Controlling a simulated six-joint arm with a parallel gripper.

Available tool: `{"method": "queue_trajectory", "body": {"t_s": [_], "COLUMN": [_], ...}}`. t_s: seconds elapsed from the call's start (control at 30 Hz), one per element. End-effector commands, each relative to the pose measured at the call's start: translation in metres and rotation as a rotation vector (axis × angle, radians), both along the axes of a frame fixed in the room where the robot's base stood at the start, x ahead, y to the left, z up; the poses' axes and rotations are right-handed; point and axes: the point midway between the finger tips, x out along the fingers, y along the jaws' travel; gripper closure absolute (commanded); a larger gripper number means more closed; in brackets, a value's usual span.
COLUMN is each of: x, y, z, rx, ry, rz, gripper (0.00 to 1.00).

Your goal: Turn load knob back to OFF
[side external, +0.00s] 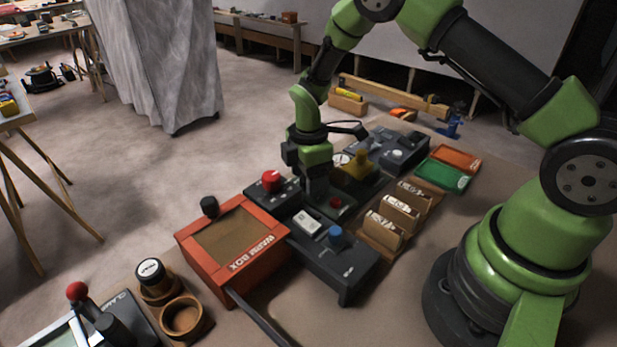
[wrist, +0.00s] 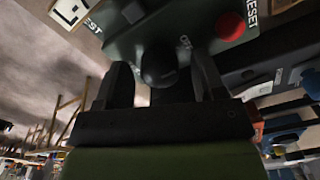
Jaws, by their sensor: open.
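In the wrist view, a dark round knob (wrist: 158,68), which looks like the load knob, sits on a dark green panel (wrist: 195,22). Its pointer position and full label cannot be read; a few white letters show beside it. My gripper (wrist: 160,60) is open, with one finger on each side of the knob; contact cannot be told. In the side view, my gripper (side external: 317,198) points down at the control panels beside a red button (side external: 335,202), and it hides the knob there. The red button also shows in the wrist view (wrist: 230,26), by a RESET label.
An orange box (side external: 212,262), a red knob (side external: 271,181) and a panel with a blue knob (side external: 336,237) stand nearby. Wooden holders (side external: 384,229) and green and orange trays (side external: 443,176) lie to the right.

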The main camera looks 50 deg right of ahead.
Motion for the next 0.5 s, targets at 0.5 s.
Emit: {"method": "queue_trajectory", "body": {"t_s": [0.5], "x": [0.000], "y": [0.000], "z": [0.087], "rx": [0.000], "ry": [-0.002], "rz": [0.001], "gripper": [0.37]}}
